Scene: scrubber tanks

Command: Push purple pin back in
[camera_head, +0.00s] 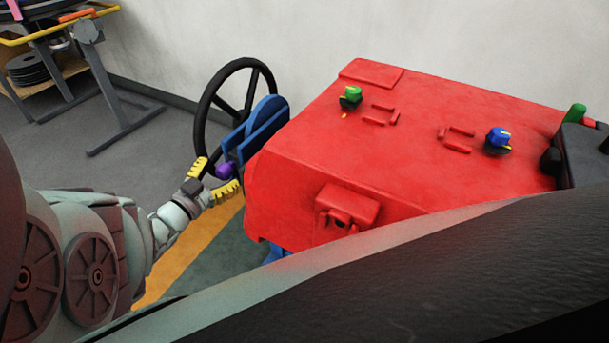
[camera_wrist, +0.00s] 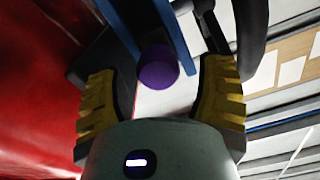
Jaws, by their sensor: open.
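The purple pin (camera_head: 224,171) has a round head and sits at the blue bracket (camera_head: 251,139) beside the black handwheel (camera_head: 206,97), left of the red tank. In the wrist view its purple head (camera_wrist: 158,67) lies between and just beyond my yellow fingers, with the blue bracket bars (camera_wrist: 172,35) behind it. My gripper (camera_head: 215,176) is open around the pin's end, with one finger on each side; it also shows in the wrist view (camera_wrist: 160,100). I cannot tell whether any finger touches the pin. The pin's shaft is hidden.
The red tank (camera_head: 400,145) stands close to the right of my gripper, with a green knob (camera_head: 350,93) and a blue knob (camera_head: 498,138) on top. A grey stand (camera_head: 107,95) is at the far left. Open floor lies between the stand and the handwheel.

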